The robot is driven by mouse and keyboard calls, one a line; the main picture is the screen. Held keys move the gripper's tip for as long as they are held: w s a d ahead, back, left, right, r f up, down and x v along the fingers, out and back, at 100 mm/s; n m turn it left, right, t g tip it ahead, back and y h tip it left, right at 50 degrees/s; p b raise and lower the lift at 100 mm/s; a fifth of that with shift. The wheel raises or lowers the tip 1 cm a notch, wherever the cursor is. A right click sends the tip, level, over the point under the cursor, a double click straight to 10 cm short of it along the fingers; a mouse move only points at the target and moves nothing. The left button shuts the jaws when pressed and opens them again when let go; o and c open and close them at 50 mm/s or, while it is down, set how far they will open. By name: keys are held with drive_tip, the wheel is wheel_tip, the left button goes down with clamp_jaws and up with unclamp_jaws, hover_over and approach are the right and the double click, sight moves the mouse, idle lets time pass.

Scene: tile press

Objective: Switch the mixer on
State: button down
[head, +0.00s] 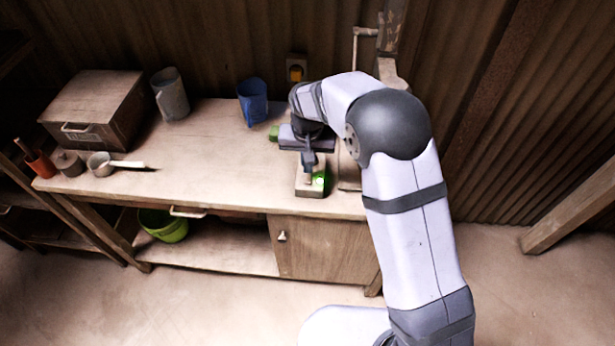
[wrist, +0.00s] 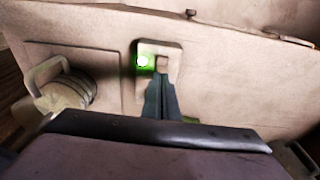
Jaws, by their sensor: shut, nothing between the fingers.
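A small pale switch box (head: 303,190) sits near the front edge of the workbench, and a green lamp (head: 319,182) glows on it. The wrist view shows the box (wrist: 172,48) with its bright green lamp (wrist: 144,61) and a small square part beside the lamp. My gripper (head: 309,172) points down over the box with its fingers closed and empty. In the wrist view my fingertips (wrist: 161,80) overlap the box just beside the square part. I cannot tell whether they touch it. No mixer is clearly recognisable; my arm hides part of the bench.
A round part with a handle (wrist: 62,92) stands beside the box in the wrist view. A blue jug (head: 253,102), grey jug (head: 170,94), wooden chest (head: 95,105) and saucepan (head: 103,165) stand on the bench (head: 215,165). The bench's middle is clear.

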sight(307, 176)
wheel_tip(307, 176, up, 5)
drive_tip(key=p, duration=0.3)
drive_tip(key=shift+f, duration=0.1)
idle(0.6)
drive_tip(key=s+d+f+n+g+h, duration=0.1)
drive_tip(key=s+d+f+n+g, duration=0.2)
drive_tip(key=s, duration=0.6)
drive_tip(key=s+d+f+n+g, duration=0.1)
drive_tip(key=s+d+f+n, duration=0.1)
drive_tip(key=s+d, duration=0.5)
drive_tip(key=s+d+r+m, duration=0.1)
drive_tip(key=s+d+r, duration=0.15)
drive_tip(key=s, duration=0.35)
drive_tip(key=s+d+r+m, duration=0.2)
drive_tip(key=s+d, duration=0.2)
drive_tip(key=s, duration=0.2)
drive_tip(key=w+d+r+m+t+y, duration=0.1)
drive_tip(key=w+d+r+m+t, duration=0.1)
drive_tip(key=w+d+r, duration=0.1)
drive_tip(key=shift+d+r, duration=0.35)
drive_tip(key=shift+r, duration=0.25)
